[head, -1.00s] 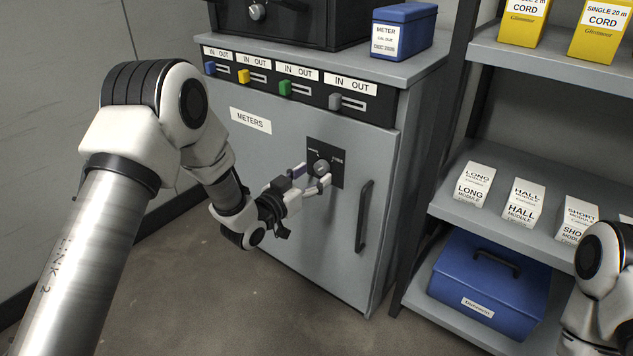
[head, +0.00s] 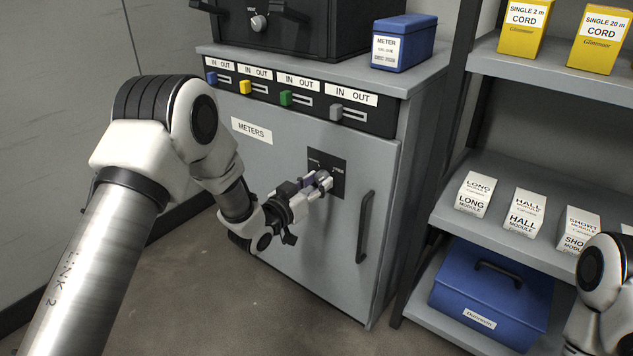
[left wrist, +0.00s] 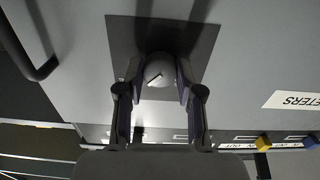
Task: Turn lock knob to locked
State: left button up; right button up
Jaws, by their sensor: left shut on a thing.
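The lock knob (left wrist: 158,72) is a round grey knob on a dark square plate (left wrist: 205,35) on the grey METERS cabinet door. In the left wrist view it sits between my two fingers, with a dark slanted mark on its face. In the head view the knob (head: 325,176) is partly covered by the fingers, in front of the dark plate (head: 338,162). My left gripper (head: 318,182) is shut on the knob; it also shows in the left wrist view (left wrist: 159,84). The small lettering on the plate is too small to read surely. My right gripper is out of view.
The METERS cabinet door (head: 290,215) has a dark vertical handle (head: 364,226) right of the knob. Coloured IN/OUT sliders (head: 286,97) run above the door. A blue METER box (head: 403,43) stands on top. Shelves at right hold cartons and a blue case (head: 490,290).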

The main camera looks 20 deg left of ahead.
pick_arm(q)
jog(key=n+p, duration=0.4)
jog(key=shift+r, duration=0.25)
jog(key=n+p, duration=0.3)
jog(key=n, duration=0.1)
jog(key=shift+d+n+p, duration=0.1)
jog(key=shift+n+p, duration=0.2)
jog(key=n+p, duration=0.2)
jog(key=n, duration=0.2)
jog(key=shift+n+p, duration=0.3)
jog(key=n+p, duration=0.1)
jog(key=n, duration=0.3)
jog(key=shift+f+p, duration=0.15)
jog(key=shift+p, duration=0.2)
jog(key=o, duration=1.2)
jog(key=v, duration=1.2)
